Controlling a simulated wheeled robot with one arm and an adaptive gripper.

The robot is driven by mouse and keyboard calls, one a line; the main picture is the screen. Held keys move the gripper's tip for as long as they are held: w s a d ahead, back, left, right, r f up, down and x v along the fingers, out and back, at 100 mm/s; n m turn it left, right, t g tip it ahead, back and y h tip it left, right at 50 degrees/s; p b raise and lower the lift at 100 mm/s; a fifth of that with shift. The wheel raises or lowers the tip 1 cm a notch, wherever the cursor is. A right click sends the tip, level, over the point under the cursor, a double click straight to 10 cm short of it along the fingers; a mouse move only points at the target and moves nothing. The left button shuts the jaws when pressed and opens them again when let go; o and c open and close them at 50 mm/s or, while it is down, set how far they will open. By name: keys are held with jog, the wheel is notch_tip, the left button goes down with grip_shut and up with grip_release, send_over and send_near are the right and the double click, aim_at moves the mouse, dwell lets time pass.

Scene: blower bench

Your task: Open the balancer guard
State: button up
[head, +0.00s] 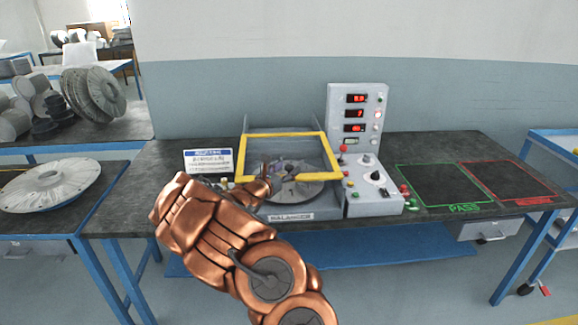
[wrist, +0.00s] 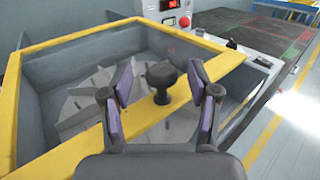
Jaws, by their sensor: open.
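The balancer (head: 275,213) is a grey machine on the dark bench. Its guard (head: 327,152) is a yellow frame lying over the top of the housing. A grey rotor disc (head: 300,192) shows inside, partly hidden by my arm. In the wrist view the guard's yellow front bar (wrist: 95,137) crosses the picture, with a black knob (wrist: 161,74) on it. My gripper (wrist: 161,86) is open, its purple-padded fingers on either side of the knob, with gaps showing. In the head view my gripper (head: 272,180) is at the guard's front bar.
A control box (head: 372,204) with a red button and a display panel (head: 358,96) stand right of the guard. Green PASS (head: 440,182) and red (head: 508,181) outlined areas are empty. A blue-white sign (head: 208,160) stands left, near my arm.

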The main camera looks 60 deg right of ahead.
jog(key=shift+d, duration=0.65)
grip_shut()
dwell(0.4)
